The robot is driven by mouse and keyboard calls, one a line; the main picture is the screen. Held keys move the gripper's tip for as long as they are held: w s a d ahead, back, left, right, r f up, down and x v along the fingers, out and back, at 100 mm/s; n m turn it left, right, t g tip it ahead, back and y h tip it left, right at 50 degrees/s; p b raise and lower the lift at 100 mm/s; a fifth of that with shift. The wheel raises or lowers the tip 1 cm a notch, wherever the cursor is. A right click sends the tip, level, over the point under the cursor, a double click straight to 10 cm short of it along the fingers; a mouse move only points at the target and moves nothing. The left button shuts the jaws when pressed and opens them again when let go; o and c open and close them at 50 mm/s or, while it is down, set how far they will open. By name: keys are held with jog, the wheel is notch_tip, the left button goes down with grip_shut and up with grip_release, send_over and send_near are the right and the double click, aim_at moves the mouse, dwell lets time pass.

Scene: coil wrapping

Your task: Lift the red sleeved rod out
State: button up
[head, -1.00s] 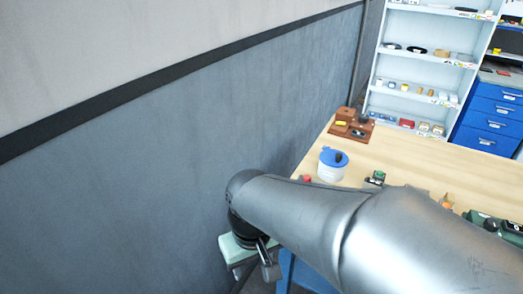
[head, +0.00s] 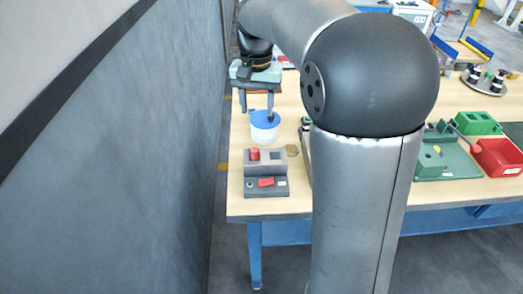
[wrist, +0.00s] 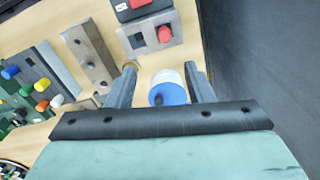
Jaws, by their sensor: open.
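The red sleeved rod shows as a short red cylinder (head: 254,154) standing in the left opening of a grey stepped block (head: 281,168). In the wrist view the red rod (wrist: 165,34) is near the top, beyond my fingertips, in the grey block (wrist: 179,22). How deep it sits is hidden. My gripper (head: 256,107) points down, open and empty, behind the block in the head view. It also shows in the wrist view (wrist: 160,67), its two fingers apart. A white tub with a blue lid (head: 264,120) shows between and below the fingers (wrist: 168,94).
The block has an empty-looking square hole (head: 276,155) and a red plate (head: 266,182) on its lower step. A small brass disc (head: 292,150) lies beside it. A green fixture (head: 440,165) and red bin (head: 500,155) stand right. A wall runs along the left.

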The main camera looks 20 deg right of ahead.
send_over(255, 149)
jog(key=f, duration=0.6)
jog(key=f+p, duration=0.1)
jog(key=f, duration=0.2)
jog(key=shift+s+d+f, duration=0.25)
jog(key=shift+s+f, duration=0.05)
jog(key=shift+f, duration=0.1)
jog(key=f, duration=0.2)
jog(key=f+p, duration=0.1)
jog(key=f, duration=0.1)
jog(key=shift+w+a, duration=0.25)
jog(key=shift+a, duration=0.05)
jog(key=shift+f, duration=0.6)
grip_shut()
